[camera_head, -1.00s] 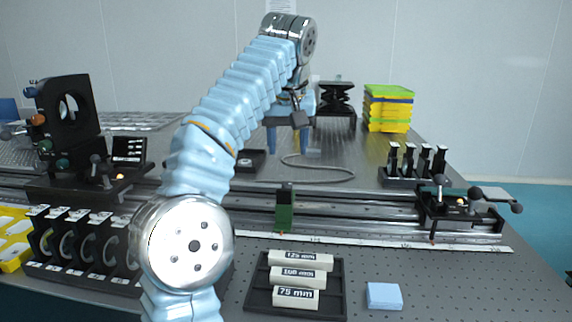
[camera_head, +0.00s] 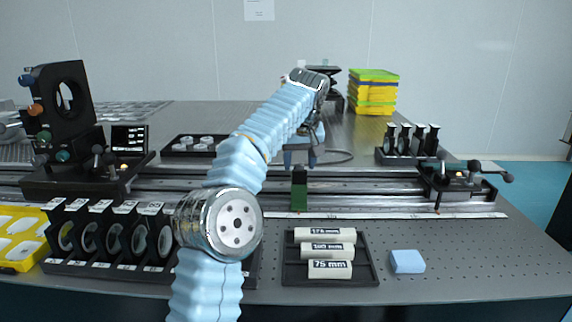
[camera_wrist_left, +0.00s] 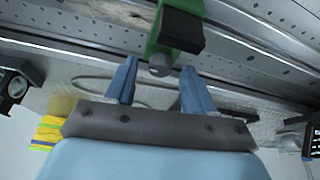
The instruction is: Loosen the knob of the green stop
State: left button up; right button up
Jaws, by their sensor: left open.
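The green stop (camera_head: 299,192) sits on the long rail, near the middle of the head view. In the left wrist view, the green stop (camera_wrist_left: 181,30) is at the top with a black block on it. Its grey knob (camera_wrist_left: 160,65) points toward my gripper. My left gripper (camera_head: 302,157) is just behind and above the stop in the head view. In the left wrist view its two blue fingers (camera_wrist_left: 158,75) are spread, with the knob between their tips. I cannot tell whether either finger touches it. My right gripper is not in view.
The rail (camera_head: 375,203) runs across the table. A black carriage (camera_head: 455,182) with knobs is at its right, a black mount (camera_head: 65,110) at its left. In front are a tray of labelled tubes (camera_head: 289,270), a blue block (camera_head: 407,262) and a lens rack (camera_head: 110,240).

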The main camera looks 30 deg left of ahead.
pick_arm(q)
jog(key=shift+f, duration=0.25)
grip_shut()
jog(key=shift+a+m, duration=0.1)
jog(key=shift+m, duration=0.2)
jog(key=m+h, duration=0.1)
jog(key=m, duration=0.1)
jog(key=m+t+h, duration=0.1)
jog(key=m, duration=0.2)
jog(key=shift+a+m, duration=0.15)
jog(key=shift+m, duration=0.15)
jog(key=m+h, duration=0.2)
jog(key=m, duration=0.3)
jog(key=shift+a, duration=0.1)
dwell(0.4)
